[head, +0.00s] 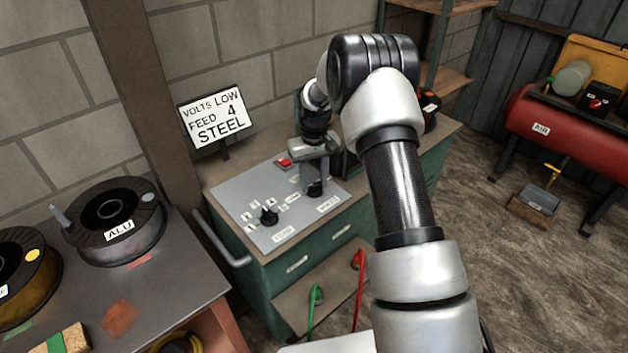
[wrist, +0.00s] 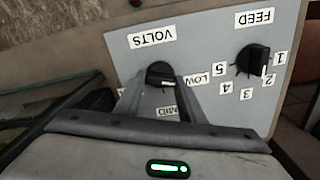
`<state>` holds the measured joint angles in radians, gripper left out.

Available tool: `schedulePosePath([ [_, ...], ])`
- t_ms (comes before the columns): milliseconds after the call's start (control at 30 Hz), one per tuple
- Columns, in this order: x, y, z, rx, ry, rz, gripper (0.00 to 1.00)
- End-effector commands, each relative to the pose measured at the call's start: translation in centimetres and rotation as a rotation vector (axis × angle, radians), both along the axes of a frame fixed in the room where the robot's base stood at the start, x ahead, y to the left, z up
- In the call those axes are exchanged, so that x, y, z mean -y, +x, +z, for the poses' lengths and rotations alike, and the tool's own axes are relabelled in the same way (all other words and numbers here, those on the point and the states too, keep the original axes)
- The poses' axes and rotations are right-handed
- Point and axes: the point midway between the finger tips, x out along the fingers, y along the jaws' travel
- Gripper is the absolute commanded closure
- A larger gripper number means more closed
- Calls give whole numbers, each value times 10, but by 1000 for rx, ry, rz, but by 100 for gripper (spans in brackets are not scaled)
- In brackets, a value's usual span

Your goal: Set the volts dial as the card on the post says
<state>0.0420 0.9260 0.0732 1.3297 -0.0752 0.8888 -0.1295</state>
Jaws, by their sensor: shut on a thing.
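The white card (head: 214,116) on the post reads "VOLTS LOW, FEED 4, STEEL". The black volts dial (wrist: 159,72) sits below the VOLTS label on the grey panel in the wrist view, which shows the panel upside down. My gripper (wrist: 160,85) is shut on this dial, one finger on each side. A short pale mark on the dial seems to face the LOW label (wrist: 196,78). In the head view my gripper (head: 315,188) is down at the panel's right part.
The feed dial (wrist: 252,60), with labels 1 to 5, stands beside the volts dial; its mark seems near 2. A red button (head: 284,163) is at the panel's back. A bench with spools, including the ALU spool (head: 115,220), is at left.

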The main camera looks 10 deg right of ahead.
Motion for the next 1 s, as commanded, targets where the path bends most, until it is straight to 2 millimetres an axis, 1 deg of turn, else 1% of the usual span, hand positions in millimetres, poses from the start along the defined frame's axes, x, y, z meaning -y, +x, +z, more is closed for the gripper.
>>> schedulePosePath([
  [433, 0, 0, 1, 1, -1, 13, 86],
  [467, 0, 0, 1, 1, -1, 13, 62],
  [500, 0, 1, 1, 1, -1, 13, 56],
  [567, 0, 0, 1, 1, -1, 13, 46],
  [867, 0, 0, 1, 1, 0, 11, 45],
  [1000, 0, 1, 12, 3, 0, 11, 45],
])
